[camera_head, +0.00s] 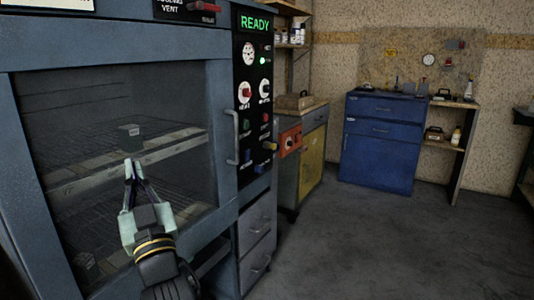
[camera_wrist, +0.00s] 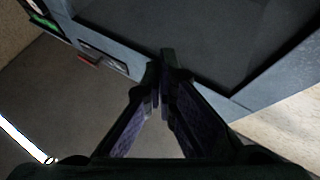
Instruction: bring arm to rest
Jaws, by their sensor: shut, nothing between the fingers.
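My gripper (camera_head: 131,172) is in front of the large blue-grey oven-like cabinet (camera_head: 222,120), its fingers pointing up and away from me. In the wrist view the two dark fingers of my gripper (camera_wrist: 160,80) meet at their tips, with nothing between them. The cabinet's front (camera_wrist: 120,45) lies past the fingertips in that view. A small grey block (camera_head: 129,130) shows just above the fingertips, on the upper rack inside the cabinet. Whether a clear pane lies between the gripper and the rack cannot be told.
The cabinet's control panel (camera_head: 254,90) shows a green READY sign, with a vertical handle (camera_head: 233,138) beside it. A grey and yellow cabinet (camera_head: 311,160) and a blue drawer cabinet (camera_head: 380,145) stand behind. The grey floor (camera_head: 370,240) at the right is clear.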

